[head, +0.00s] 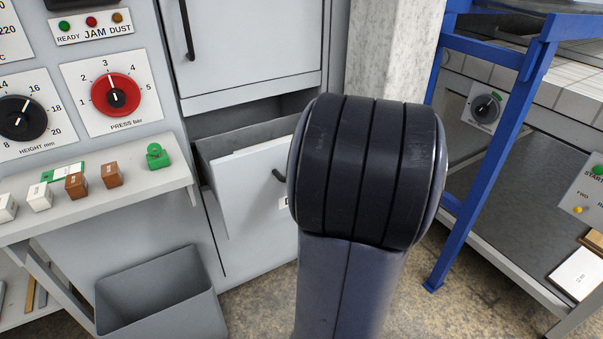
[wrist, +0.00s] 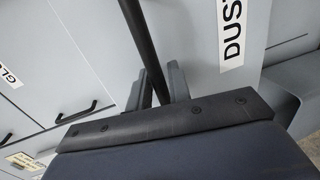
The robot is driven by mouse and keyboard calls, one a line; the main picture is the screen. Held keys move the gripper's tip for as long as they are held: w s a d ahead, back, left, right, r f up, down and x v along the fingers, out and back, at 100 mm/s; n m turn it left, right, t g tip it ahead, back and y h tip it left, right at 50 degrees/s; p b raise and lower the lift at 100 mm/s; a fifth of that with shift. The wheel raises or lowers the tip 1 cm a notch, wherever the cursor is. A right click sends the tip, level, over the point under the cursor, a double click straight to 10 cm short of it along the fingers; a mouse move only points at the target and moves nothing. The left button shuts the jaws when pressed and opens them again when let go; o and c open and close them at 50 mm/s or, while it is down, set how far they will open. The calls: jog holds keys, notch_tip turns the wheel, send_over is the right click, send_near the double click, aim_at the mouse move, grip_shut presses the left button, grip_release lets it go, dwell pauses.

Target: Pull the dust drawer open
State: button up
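The dust drawer (head: 245,190) is a grey drawer in the cabinet, standing pulled out, with its open top showing behind the front panel. Its black handle (head: 278,175) shows partly beside my arm. In the wrist view the DUST label (wrist: 231,35) is on the drawer front, and the black handle bar (wrist: 140,35) runs down between the two grey fingers of my gripper (wrist: 160,88). The fingers lie close on both sides of the bar and appear shut on it. In the head view my arm hides the gripper and the drawer's right part.
A grey open bin (head: 160,295) stands on the floor left of the drawer. A shelf (head: 100,205) with small blocks juts out at left, below the dial panel. A blue frame (head: 490,150) stands at right. Bare floor (head: 440,300) shows between.

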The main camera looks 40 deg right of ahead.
jog(key=shift+o, duration=1)
jog(key=shift+r, duration=0.1)
jog(key=p+v, duration=0.2)
jog(key=v, duration=0.8)
jog(key=shift+s+p, duration=0.35)
jog(key=shift+p, duration=0.05)
jog(key=shift+w, duration=0.1)
jog(key=shift+b+x, duration=1.4)
jog(key=shift+x, duration=3.95)
jog(key=shift+a, duration=0.1)
